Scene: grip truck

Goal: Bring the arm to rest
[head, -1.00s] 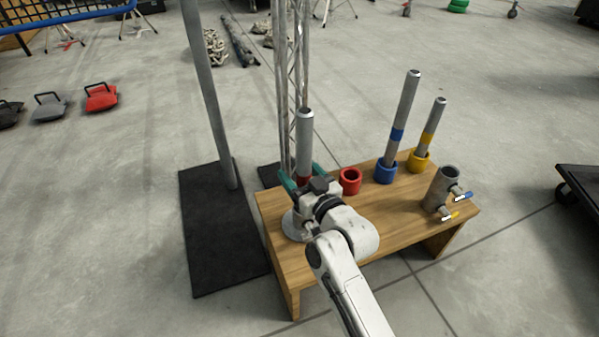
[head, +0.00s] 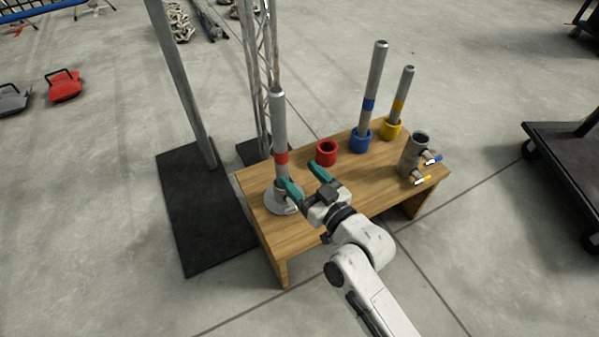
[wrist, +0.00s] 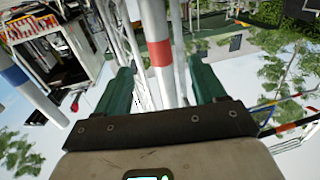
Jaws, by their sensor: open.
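My gripper (head: 306,180) is open, with green fingers, above the front left part of the wooden bench (head: 300,224). A grey tube with a red band (head: 280,130) stands upright on a round grey base (head: 281,201) at the bench's left. The open fingers are just to the right of the tube in the head view, apart from it. In the wrist view, the red-banded tube (wrist: 160,54) shows beyond and between the two fingers (wrist: 164,92). Nothing is held.
An empty red cup (head: 326,153) stands on the bench. Beside it, a blue cup (head: 360,141) and yellow cup (head: 391,128) hold banded tubes. A grey fitting (head: 412,155) stands right. A pole on a black mat (head: 200,225) is left; a dark cart (head: 560,175) is right.

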